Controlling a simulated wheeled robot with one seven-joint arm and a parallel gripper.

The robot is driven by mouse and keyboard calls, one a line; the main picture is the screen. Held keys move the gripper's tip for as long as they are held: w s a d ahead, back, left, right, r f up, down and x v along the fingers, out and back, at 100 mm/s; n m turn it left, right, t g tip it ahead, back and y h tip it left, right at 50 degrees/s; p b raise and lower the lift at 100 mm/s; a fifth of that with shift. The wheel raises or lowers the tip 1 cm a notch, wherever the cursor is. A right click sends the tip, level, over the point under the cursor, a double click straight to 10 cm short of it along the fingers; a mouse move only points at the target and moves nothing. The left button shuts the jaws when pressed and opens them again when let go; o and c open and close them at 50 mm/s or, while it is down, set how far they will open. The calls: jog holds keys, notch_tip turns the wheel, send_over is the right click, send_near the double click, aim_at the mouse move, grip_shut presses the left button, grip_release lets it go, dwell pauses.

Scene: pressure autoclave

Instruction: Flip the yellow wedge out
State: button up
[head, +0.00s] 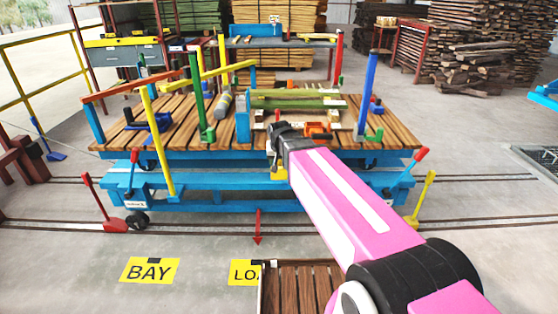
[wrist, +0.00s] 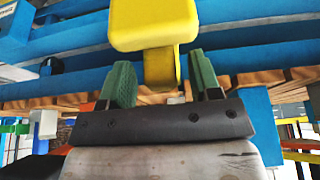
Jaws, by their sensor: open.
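The yellow wedge (wrist: 153,25) shows large in the wrist view, with a broad block and a narrower stem below it. The stem reaches down between the two green fingers of my gripper (wrist: 162,78), with a visible gap on each side. The fingers are apart and do not hold it. In the head view a small part of the yellow wedge (head: 279,174) shows just under my gripper (head: 274,150), at the front side of the blue cart (head: 230,182). My arm and gripper hide the rest there.
The cart has a wooden slat deck (head: 180,130) with several coloured posts and levers. A red-handled lever (head: 415,165) and a yellow lever (head: 425,190) stand at its right end. A slatted wooden platform (head: 300,285) lies in front.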

jog(key=v, duration=1)
jog(key=shift+r, duration=0.35)
jog(key=shift+s, duration=0.15)
jog(key=s+d+f+g, duration=0.2)
jog(key=s+d+f, duration=0.3)
jog(key=d+f, duration=0.4)
jog(key=s+d+f+g, duration=0.2)
jog(key=s+d+f, duration=0.3)
jog(key=d+f, duration=0.4)
notch_tip(320, 180, down, 4)
jog(key=shift+f, duration=0.25)
